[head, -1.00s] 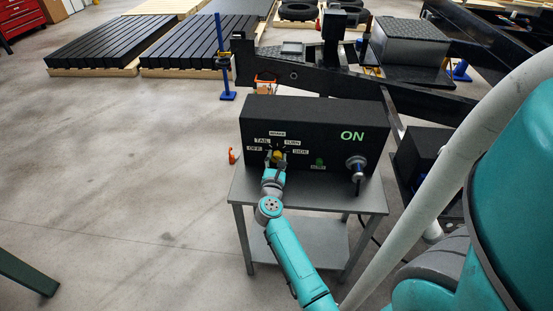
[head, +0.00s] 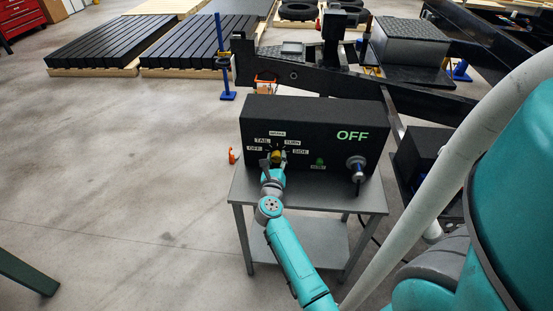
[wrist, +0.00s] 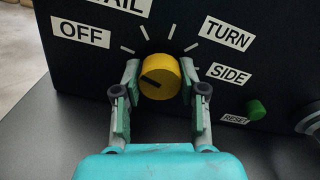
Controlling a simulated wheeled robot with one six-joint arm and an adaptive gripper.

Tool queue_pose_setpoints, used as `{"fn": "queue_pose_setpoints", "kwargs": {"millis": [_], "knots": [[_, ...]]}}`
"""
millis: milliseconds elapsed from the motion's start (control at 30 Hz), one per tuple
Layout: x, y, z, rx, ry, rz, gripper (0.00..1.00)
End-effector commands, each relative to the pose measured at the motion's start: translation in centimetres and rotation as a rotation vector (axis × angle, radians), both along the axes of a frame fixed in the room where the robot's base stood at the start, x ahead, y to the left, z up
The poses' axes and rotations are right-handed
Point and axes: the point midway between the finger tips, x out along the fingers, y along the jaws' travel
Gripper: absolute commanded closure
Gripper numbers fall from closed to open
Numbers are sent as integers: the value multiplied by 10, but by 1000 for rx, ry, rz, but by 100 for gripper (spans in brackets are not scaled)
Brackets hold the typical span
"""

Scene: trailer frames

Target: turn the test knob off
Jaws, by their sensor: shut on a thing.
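The test knob (wrist: 160,77) is round and yellow, on the front of a black box (head: 310,118). A dark pointer mark on its face points left and slightly up in the wrist view, toward the OFF side. The OFF label (wrist: 81,32) is up and left of it; TURN and SIDE labels are on the right. My gripper (wrist: 158,80) is shut on the knob, one finger on each side. In the head view the knob (head: 278,157) is partly hidden by my gripper (head: 273,163). The box's large green readout (head: 352,135) says OFF.
The box stands on a grey metal table (head: 310,193). A green RESET button (wrist: 257,110) and a connector (head: 357,170) are right of the knob. A black trailer frame (head: 310,77) lies behind. The floor to the left is clear.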

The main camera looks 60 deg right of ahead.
Motion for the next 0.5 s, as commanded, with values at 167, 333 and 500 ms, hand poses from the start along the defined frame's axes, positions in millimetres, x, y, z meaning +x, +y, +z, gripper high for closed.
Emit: {"fn": "queue_pose_setpoints", "kwargs": {"millis": [167,333,500], "knots": [[1,0,1,-29,68,0,94],[1,0,1,-44,104,1,94],[1,0,1,-49,114,2,94]]}}
